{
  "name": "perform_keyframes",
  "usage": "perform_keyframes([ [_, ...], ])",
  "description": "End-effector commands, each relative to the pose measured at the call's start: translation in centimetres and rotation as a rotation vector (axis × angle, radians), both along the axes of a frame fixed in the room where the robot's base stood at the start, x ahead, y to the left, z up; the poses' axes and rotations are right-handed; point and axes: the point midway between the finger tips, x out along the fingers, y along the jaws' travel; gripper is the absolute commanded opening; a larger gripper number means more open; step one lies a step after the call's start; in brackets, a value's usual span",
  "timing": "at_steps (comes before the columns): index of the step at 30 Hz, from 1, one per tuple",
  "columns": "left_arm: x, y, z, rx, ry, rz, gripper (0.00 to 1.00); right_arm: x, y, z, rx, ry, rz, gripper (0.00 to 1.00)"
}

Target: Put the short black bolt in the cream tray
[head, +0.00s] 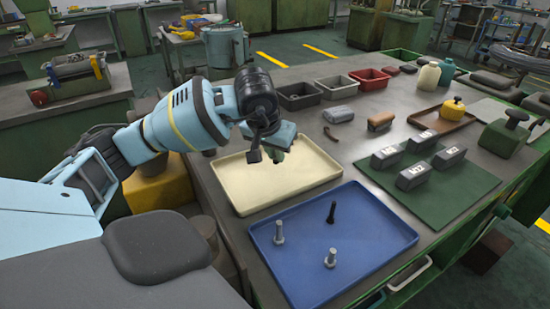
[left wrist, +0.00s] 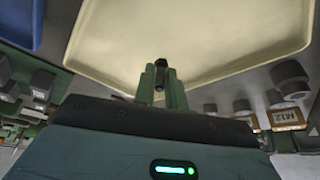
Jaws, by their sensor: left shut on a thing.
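The cream tray (head: 305,172) lies on the bench behind the blue tray. In the left wrist view my left gripper (left wrist: 162,82) is shut on a small black bolt, whose dark head (left wrist: 161,63) shows between the green fingertips, with the cream tray (left wrist: 200,35) beyond. The bolt is hidden in the head view. My right gripper is not in view.
The blue tray (head: 375,245) holds an upright black bolt (head: 331,212) and two silver bolts, one at the left (head: 279,232) and one in front (head: 330,258). A green mat (head: 455,190) with several grey labelled blocks is at right. Grey and red bins (head: 370,79) stand behind.

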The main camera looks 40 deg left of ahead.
Motion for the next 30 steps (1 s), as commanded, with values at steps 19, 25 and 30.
perform_keyframes([
  [19, 0.0, -0.1, -2.6, -0.001, 0.0, -0.001, 0.0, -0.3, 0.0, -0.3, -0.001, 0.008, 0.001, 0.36],
  [25, 0.0, -0.1, -2.5, 0.0, -0.001, -0.001, 0.34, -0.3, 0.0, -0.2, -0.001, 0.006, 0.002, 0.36],
  [30, 0.0, -0.1, -2.5, 0.0, -0.001, -0.001, 0.34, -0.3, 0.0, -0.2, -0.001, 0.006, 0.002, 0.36],
])
